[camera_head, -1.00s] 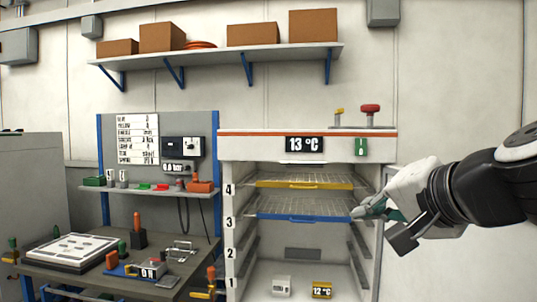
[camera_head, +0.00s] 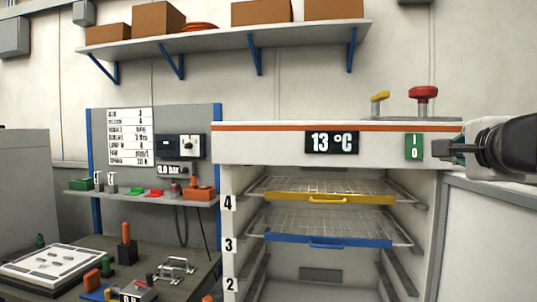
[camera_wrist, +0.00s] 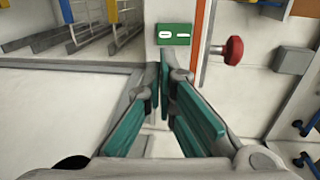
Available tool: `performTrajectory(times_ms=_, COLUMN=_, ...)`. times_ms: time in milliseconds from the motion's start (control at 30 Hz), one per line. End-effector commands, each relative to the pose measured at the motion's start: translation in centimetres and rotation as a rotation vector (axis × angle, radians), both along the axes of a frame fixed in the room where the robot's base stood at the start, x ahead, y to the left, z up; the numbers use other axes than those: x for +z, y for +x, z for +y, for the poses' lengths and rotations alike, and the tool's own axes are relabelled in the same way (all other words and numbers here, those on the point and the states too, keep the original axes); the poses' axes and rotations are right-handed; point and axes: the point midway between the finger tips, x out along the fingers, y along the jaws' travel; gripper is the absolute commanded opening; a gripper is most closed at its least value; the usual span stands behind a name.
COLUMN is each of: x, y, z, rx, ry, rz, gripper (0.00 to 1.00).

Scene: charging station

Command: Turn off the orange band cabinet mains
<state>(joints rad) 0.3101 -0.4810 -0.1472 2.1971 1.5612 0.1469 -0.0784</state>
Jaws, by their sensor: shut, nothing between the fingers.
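The cabinet (camera_head: 275,146) is white with an orange band (camera_head: 290,127) along its top front edge. Its green mains switch (camera_head: 414,146), marked I above O, sits at the right of the panel, beside the 13 °C display. In the wrist view the switch (camera_wrist: 174,33) appears sideways, ahead of my fingertips. My gripper (camera_head: 446,148) is just right of the switch in the head view, at about its height. In the wrist view my gripper (camera_wrist: 165,72) is shut and empty. I cannot tell whether it touches the panel.
A red knob (camera_head: 423,92) and a yellow lever (camera_head: 380,97) stand on the cabinet top. Inside are racks with a yellow front (camera_head: 335,198) and a blue front (camera_head: 330,241). A workbench with tools (camera_head: 125,270) is at left. A shelf (camera_head: 225,38) holds boxes above.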

Motion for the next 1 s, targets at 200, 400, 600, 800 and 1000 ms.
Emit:
performTrajectory(times_ms=200, x=-0.1, y=0.2, z=0.0, rx=0.001, ry=-0.001, rz=0.001, gripper=0.00)
performTrajectory(times_ms=400, x=-0.6, y=2.3, z=-0.5, rx=0.002, ry=-0.001, rz=0.002, gripper=0.00)
performTrajectory(times_ms=600, x=-1.2, y=6.0, z=-1.6, rx=0.002, ry=0.000, rz=0.003, gripper=0.00)
performTrajectory(times_ms=800, x=-1.6, y=9.6, z=-2.6, rx=0.003, ry=0.000, rz=0.003, gripper=0.00)
performTrajectory(times_ms=1000, x=-1.9, y=12.2, z=-3.4, rx=0.002, ry=-0.001, rz=0.002, gripper=0.00)
